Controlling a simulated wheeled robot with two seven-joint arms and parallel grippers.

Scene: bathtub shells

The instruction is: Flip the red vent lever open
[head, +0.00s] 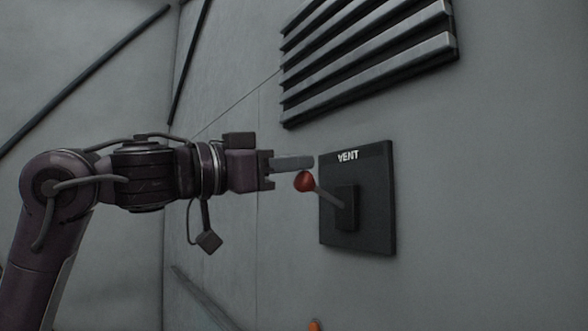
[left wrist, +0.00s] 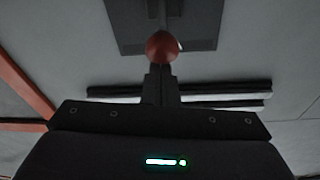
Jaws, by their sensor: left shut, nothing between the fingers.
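The vent lever is a grey rod with a red ball knob (head: 304,182) on a black wall panel (head: 375,215) marked VENT. In the head view the lever sticks out from its pivot block toward the left and slightly up. My left gripper (head: 308,163) is shut and empty, with its fingertips just above the knob in the picture. In the left wrist view the red knob (left wrist: 162,47) lies right beyond the fingertips (left wrist: 160,70), and the panel (left wrist: 190,15) is behind it. I cannot tell whether the fingers touch the knob. My right gripper is not in view.
A slatted grille (head: 370,50) is on the wall above the panel. Dark bars run along the wall at the left. A small orange thing (head: 315,325) shows at the bottom edge.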

